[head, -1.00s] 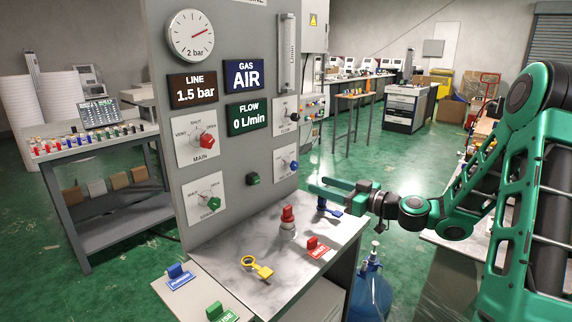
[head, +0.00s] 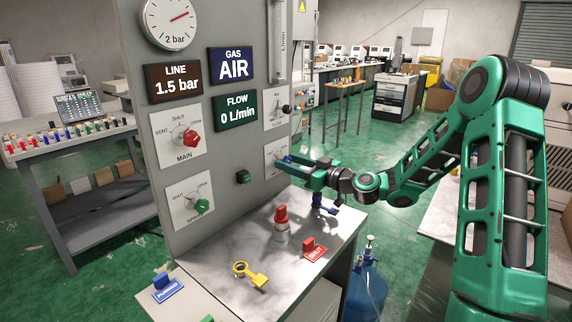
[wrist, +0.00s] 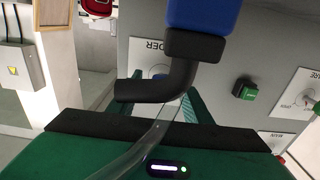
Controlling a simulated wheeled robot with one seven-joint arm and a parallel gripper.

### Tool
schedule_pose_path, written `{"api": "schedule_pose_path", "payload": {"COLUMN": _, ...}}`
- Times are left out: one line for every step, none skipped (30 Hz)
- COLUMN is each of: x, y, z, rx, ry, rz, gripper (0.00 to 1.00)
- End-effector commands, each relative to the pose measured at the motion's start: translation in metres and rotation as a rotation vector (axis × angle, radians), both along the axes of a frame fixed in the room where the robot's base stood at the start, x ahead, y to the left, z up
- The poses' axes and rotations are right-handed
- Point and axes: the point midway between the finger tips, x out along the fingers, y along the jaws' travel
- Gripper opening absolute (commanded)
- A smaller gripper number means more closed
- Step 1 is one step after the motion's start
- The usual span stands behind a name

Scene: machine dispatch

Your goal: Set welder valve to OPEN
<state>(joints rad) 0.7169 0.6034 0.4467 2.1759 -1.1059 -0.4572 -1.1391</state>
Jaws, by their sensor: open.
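The welder valve's white plate (head: 270,152) is at the right side of the grey panel in the head view, below the FLOW valve. My gripper (head: 284,163) is open in front of this plate and covers most of it. The knob is largely hidden, and I cannot tell its setting or whether the fingers touch it. In the wrist view the plate (wrist: 143,55), with label letters ending in "DER", shows beyond my gripper's green fingers (wrist: 165,98). A blue block (wrist: 203,15) with a black bent piece partly blocks that view.
The MAIN valve (head: 185,138) is left on the panel. A blue bottle (head: 367,285) stands right.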

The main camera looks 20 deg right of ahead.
Motion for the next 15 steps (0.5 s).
{"api": "schedule_pose_path", "payload": {"x": 0.0039, "y": 0.0042, "z": 0.0006, "rx": 0.001, "ry": -0.002, "rz": 0.002, "gripper": 0.45}}
{"api": "schedule_pose_path", "payload": {"x": 0.0057, "y": 0.006, "z": 0.0006, "rx": 0.001, "ry": -0.001, "rz": 0.003, "gripper": 0.45}}
{"api": "schedule_pose_path", "payload": {"x": 0.0079, "y": 0.0076, "z": 0.0004, "rx": 0.001, "ry": -0.001, "rz": 0.002, "gripper": 0.45}}
{"api": "schedule_pose_path", "payload": {"x": 0.0091, "y": 0.0084, "z": 0.0004, "rx": 0.001, "ry": -0.001, "rz": 0.002, "gripper": 0.45}}
{"api": "schedule_pose_path", "payload": {"x": 0.0101, "y": 0.0091, "z": 0.0006, "rx": 0.001, "ry": -0.001, "rz": 0.001, "gripper": 0.45}}
{"api": "schedule_pose_path", "payload": {"x": 0.0111, "y": 0.0098, "z": 0.0007, "rx": 0.001, "ry": -0.001, "rz": 0.001, "gripper": 0.45}}
{"api": "schedule_pose_path", "payload": {"x": 0.0116, "y": 0.0101, "z": 0.0008, "rx": 0.001, "ry": -0.001, "rz": 0.001, "gripper": 0.45}}
{"api": "schedule_pose_path", "payload": {"x": 0.0119, "y": 0.0103, "z": 0.0008, "rx": 0.001, "ry": -0.002, "rz": 0.001, "gripper": 0.45}}
{"api": "schedule_pose_path", "payload": {"x": 0.012, "y": 0.0105, "z": 0.0008, "rx": 0.001, "ry": -0.002, "rz": 0.001, "gripper": 0.45}}
{"api": "schedule_pose_path", "payload": {"x": 0.0122, "y": 0.0105, "z": 0.0008, "rx": 0.001, "ry": -0.001, "rz": 0.001, "gripper": 0.45}}
{"api": "schedule_pose_path", "payload": {"x": 0.012, "y": 0.0105, "z": 0.0008, "rx": 0.001, "ry": -0.001, "rz": 0.001, "gripper": 0.45}}
{"api": "schedule_pose_path", "payload": {"x": 0.012, "y": 0.0103, "z": 0.0008, "rx": 0.001, "ry": -0.001, "rz": 0.001, "gripper": 0.45}}
{"api": "schedule_pose_path", "payload": {"x": 0.012, "y": 0.0103, "z": 0.0007, "rx": 0.001, "ry": -0.001, "rz": 0.001, "gripper": 0.45}}
{"api": "schedule_pose_path", "payload": {"x": 0.012, "y": 0.0104, "z": 0.0007, "rx": 0.001, "ry": -0.001, "rz": 0.001, "gripper": 0.45}}
{"api": "schedule_pose_path", "payload": {"x": 0.0119, "y": 0.0103, "z": 0.0006, "rx": 0.001, "ry": -0.001, "rz": 0.001, "gripper": 0.4}}
